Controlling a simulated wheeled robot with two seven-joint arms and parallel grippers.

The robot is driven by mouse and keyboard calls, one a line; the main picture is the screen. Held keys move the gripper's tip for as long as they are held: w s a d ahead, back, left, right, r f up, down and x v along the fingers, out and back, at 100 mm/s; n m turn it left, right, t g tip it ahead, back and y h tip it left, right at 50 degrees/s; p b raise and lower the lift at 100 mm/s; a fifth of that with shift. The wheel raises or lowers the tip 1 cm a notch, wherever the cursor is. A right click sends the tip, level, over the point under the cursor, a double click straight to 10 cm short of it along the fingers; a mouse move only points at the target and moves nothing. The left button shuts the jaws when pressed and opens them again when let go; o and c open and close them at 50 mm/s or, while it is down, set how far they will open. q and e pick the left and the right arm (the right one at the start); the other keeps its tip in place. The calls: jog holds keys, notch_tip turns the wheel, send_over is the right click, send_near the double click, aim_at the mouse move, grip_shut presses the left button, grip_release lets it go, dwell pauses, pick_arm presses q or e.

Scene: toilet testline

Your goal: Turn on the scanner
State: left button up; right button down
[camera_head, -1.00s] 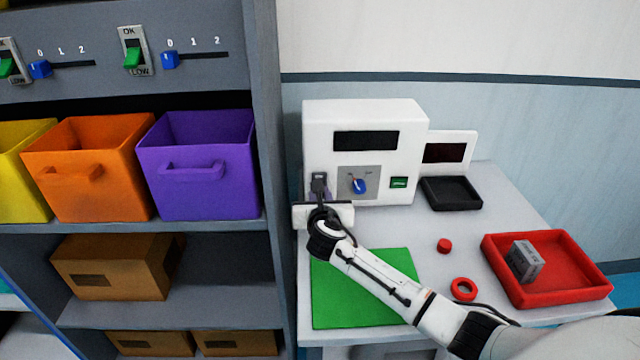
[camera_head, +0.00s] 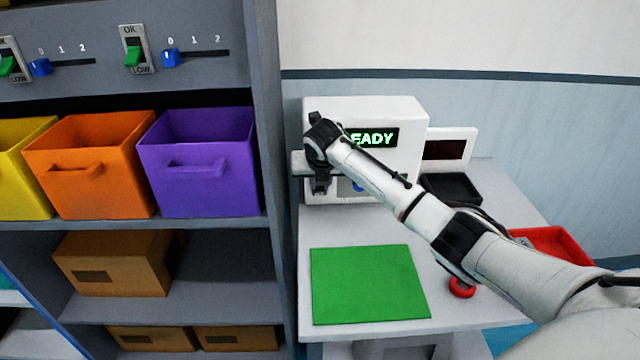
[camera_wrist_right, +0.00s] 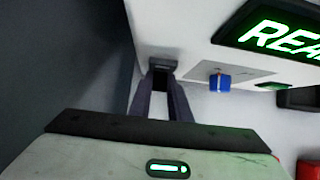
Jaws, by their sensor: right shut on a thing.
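The scanner is the white box (camera_head: 400,108) at the back of the table. Its display (camera_head: 378,138) is lit green; my arm hides the first letters in the head view, and "REA" shows in the right wrist view (camera_wrist_right: 285,37). A dark switch (camera_wrist_right: 162,63) sits on the scanner's left front. My right gripper (camera_wrist_right: 161,84) is shut on this switch, fingers on both sides of it. In the head view the gripper (camera_head: 320,178) is in front of the scanner's left side, the switch mostly hidden. My left gripper is out of view.
A blue knob (camera_wrist_right: 219,82) and a green panel (camera_wrist_right: 272,86) sit right of the switch. A green mat (camera_head: 365,285) lies in front. A red tray (camera_head: 560,240), partly behind my arm, and a black tray (camera_head: 465,186) are to the right. A grey shelf (camera_head: 268,100) stands close left.

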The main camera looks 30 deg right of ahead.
dwell(0.5)
jog(key=c, duration=1.6)
grip_release()
jog(key=shift+d, duration=0.1)
jog(key=shift+c, duration=0.2)
jog(key=v, duration=1)
jog(key=shift+r, duration=0.15)
